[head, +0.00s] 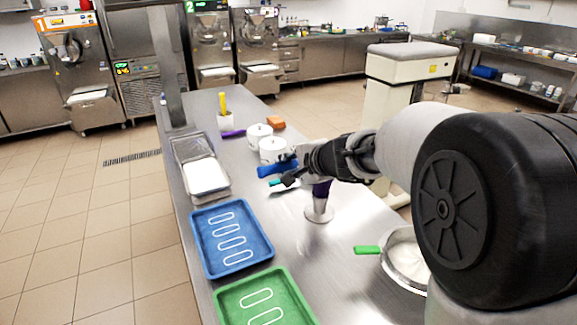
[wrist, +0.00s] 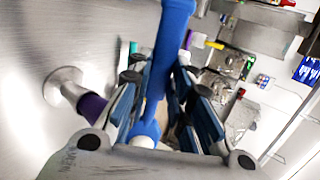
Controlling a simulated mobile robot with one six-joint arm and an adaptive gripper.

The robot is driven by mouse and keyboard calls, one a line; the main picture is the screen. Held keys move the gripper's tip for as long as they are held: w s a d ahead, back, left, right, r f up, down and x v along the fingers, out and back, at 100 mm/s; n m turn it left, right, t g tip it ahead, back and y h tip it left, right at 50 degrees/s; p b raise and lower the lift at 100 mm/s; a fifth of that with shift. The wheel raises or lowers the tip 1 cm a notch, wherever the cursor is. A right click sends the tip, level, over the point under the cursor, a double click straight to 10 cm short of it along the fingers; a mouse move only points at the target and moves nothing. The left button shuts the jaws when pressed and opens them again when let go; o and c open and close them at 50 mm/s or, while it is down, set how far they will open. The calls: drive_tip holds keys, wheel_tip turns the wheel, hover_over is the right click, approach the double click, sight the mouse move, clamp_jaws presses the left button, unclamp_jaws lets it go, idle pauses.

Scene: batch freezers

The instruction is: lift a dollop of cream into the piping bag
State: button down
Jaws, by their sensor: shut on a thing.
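My gripper (head: 292,172) is shut on a blue-handled tool (head: 277,168), held above the steel table. In the wrist view the blue tool (wrist: 172,40) runs between the jaws (wrist: 160,95); I cannot make out its working end or any cream on it. A purple item (head: 322,188), perhaps the piping bag, is upright in a steel stand (head: 319,213) just right of and below my gripper. Its purple part also shows in the wrist view (wrist: 92,106); its opening is hidden. A steel bowl (head: 386,252) at the right holds white cream (head: 410,262), partly hidden by my arm.
A green-handled tool (head: 367,250) lies at the bowl. A blue tray (head: 218,262) and green tray (head: 225,300) with white outlines lie in front left. A clear container (head: 190,150), white pots (head: 272,150) and an orange block (head: 275,122) stand farther back.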

drive_tip(key=shift+s+f+t+y, duration=0.2)
drive_tip(key=shift+f+t+y, duration=0.2)
drive_tip(key=shift+t, duration=0.5)
drive_tip(key=shift+d, duration=0.1)
drive_tip(key=shift+f+t+y, duration=0.4)
drive_tip(key=shift+t+y, duration=0.1)
drive_tip(key=shift+t, duration=0.7)
drive_tip(key=shift+s, duration=0.15)
